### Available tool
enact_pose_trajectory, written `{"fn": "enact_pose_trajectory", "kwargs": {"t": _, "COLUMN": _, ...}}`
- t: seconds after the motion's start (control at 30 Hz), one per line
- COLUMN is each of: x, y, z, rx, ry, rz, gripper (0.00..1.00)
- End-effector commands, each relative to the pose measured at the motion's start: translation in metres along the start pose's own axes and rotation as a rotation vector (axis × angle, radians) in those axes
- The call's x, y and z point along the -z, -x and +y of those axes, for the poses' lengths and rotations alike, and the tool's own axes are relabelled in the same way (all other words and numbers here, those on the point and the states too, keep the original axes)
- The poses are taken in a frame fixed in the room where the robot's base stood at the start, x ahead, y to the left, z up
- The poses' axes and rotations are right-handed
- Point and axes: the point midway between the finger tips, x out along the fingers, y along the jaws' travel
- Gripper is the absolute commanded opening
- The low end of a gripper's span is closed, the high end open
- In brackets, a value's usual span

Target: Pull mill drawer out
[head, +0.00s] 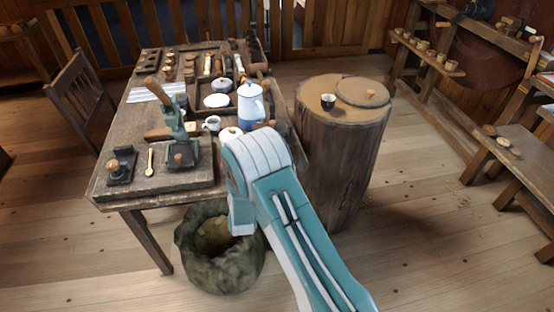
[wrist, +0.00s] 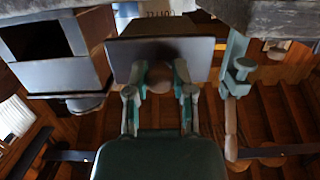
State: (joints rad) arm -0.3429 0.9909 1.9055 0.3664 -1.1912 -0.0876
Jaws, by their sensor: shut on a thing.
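In the wrist view, my gripper (wrist: 159,88) has its two green-grey fingers closed around a round brown knob (wrist: 158,79). The knob is on the flat dark front of the drawer (wrist: 134,55), whose brown body shows behind it. To the left is a dark box (wrist: 60,75) with an empty square opening, likely the mill. The drawer front appears apart from this box, with a gap between them. In the head view, my white and teal arm (head: 285,205) hides the gripper, the drawer and the mill.
A green press (head: 178,135) stands on the table board left of my arm; it shows close right of the drawer in the wrist view (wrist: 239,70). A blue pot (head: 251,107) stands behind my arm. A stump (head: 338,160) and sack (head: 222,270) flank the table's near corner.

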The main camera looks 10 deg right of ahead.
Motion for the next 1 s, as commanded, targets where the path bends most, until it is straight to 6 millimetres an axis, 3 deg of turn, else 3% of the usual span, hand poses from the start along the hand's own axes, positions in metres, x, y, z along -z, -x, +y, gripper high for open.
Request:
{"fn": "enact_pose_trajectory", "kwargs": {"t": 0.6, "x": -0.026, "y": -0.004, "z": -0.001, "rx": 0.0, "ry": 0.0, "rz": 0.0, "gripper": 0.0}}
{"fn": "enact_pose_trajectory", "kwargs": {"t": 0.83, "x": -0.027, "y": -0.004, "z": -0.001, "rx": 0.0, "ry": 0.0, "rz": 0.001, "gripper": 0.0}}
{"fn": "enact_pose_trajectory", "kwargs": {"t": 0.87, "x": -0.027, "y": -0.004, "z": -0.001, "rx": 0.0, "ry": 0.0, "rz": 0.001, "gripper": 0.36}}
{"fn": "enact_pose_trajectory", "kwargs": {"t": 0.9, "x": -0.027, "y": -0.004, "z": -0.001, "rx": 0.0, "ry": 0.0, "rz": 0.001, "gripper": 0.54}}
{"fn": "enact_pose_trajectory", "kwargs": {"t": 0.93, "x": -0.027, "y": -0.004, "z": -0.001, "rx": 0.0, "ry": 0.0, "rz": 0.001, "gripper": 0.67}}
{"fn": "enact_pose_trajectory", "kwargs": {"t": 1.0, "x": -0.027, "y": -0.004, "z": 0.0, "rx": 0.0, "ry": 0.0, "rz": 0.001, "gripper": 0.71}}
